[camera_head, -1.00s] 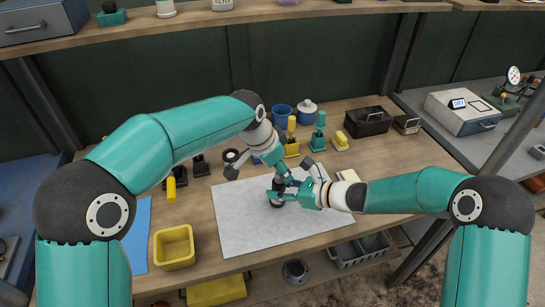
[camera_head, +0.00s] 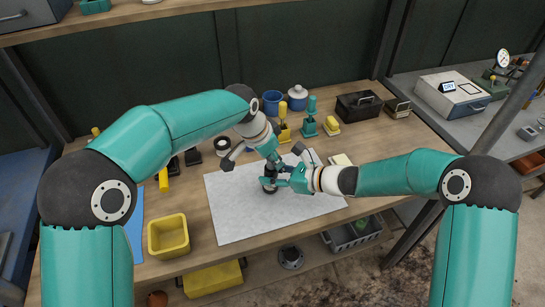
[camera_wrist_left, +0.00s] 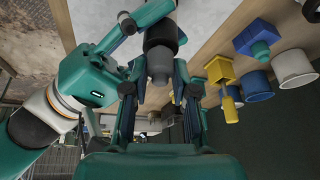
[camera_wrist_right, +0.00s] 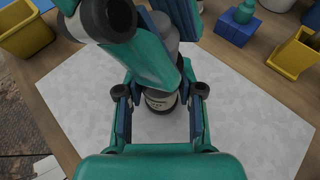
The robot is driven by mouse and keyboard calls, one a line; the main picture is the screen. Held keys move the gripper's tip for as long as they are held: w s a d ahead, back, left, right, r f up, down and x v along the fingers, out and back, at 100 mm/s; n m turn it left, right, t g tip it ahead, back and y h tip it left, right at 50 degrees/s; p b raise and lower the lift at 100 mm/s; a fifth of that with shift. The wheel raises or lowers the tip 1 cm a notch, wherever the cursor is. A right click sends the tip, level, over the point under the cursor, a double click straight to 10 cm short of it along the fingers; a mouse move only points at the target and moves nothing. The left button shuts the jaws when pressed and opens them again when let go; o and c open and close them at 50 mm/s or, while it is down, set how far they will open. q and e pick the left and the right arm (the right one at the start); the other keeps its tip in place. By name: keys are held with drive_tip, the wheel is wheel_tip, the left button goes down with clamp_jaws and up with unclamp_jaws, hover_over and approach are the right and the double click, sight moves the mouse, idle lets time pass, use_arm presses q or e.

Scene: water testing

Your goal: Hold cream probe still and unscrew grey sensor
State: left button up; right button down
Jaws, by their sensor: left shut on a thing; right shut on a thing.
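An upright grey-and-dark assembly (camera_head: 270,182) stands on the white mat, between my two grippers. In the right wrist view its lower part shows a cream band (camera_wrist_right: 160,100) above a dark base. In the left wrist view its grey upper end (camera_wrist_left: 160,68) lies between my left fingers, with a dark body beyond. My left gripper (camera_head: 274,164) is shut on this upper grey part from above. My right gripper (camera_head: 281,181) comes from the right and is shut on the lower cream-banded part. The joint between the parts is mostly hidden by the fingers.
The white mat (camera_head: 235,215) is mostly bare around the assembly. A yellow bin (camera_head: 168,236) stands at its left. Blue (camera_head: 271,103) and white (camera_head: 297,97) pots, yellow and teal holders and a black case (camera_head: 358,106) stand along the back.

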use_arm(q)
clamp_jaws()
drive_tip(key=shift+r, duration=0.75)
idle(0.7)
drive_tip(key=shift+d+r, duration=0.15)
drive_tip(key=shift+r, duration=1.7)
use_arm(e)
drive_tip(key=c, duration=0.7)
unclamp_jaws()
drive_tip(key=shift+o, duration=0.2)
